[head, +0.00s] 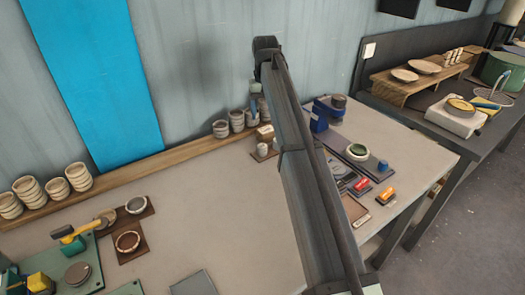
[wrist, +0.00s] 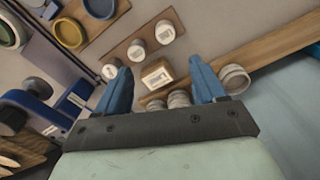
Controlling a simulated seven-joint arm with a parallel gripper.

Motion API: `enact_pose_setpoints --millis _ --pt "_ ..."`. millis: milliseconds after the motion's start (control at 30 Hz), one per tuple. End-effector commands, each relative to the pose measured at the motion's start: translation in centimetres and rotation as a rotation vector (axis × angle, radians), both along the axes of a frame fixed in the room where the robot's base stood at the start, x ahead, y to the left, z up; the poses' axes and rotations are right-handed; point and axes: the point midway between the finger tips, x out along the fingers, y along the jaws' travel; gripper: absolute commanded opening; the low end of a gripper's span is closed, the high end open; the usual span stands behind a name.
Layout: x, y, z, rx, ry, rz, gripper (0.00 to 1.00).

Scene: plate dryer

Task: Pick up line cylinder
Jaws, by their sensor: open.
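Several small white cylinders with dark marks on their tops stand in a row on a brown board in the wrist view: one at the upper right (wrist: 165,32), one in the middle (wrist: 137,50) and one at the lower left (wrist: 110,71). The marks are too small to tell which is the line cylinder.
A labelled box (wrist: 157,75) lies between the fingertips in the wrist view. Stacked cups (head: 237,120) stand along the wooden ledge by the wall. A blue device (head: 320,116) and a tray with a green bowl (head: 357,151) stand to the right. The table's middle is clear.

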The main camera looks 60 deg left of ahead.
Motion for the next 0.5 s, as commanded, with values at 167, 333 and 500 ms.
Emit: enact_pose_setpoints --millis 167,333,500 --pt "-0.7 0.3 -0.6 0.001 0.006 0.008 0.70" --pt "-0.7 0.2 -2.8 -0.001 0.006 0.007 0.70" --pt "-0.7 0.1 -5.7 -0.001 0.006 0.007 0.70"
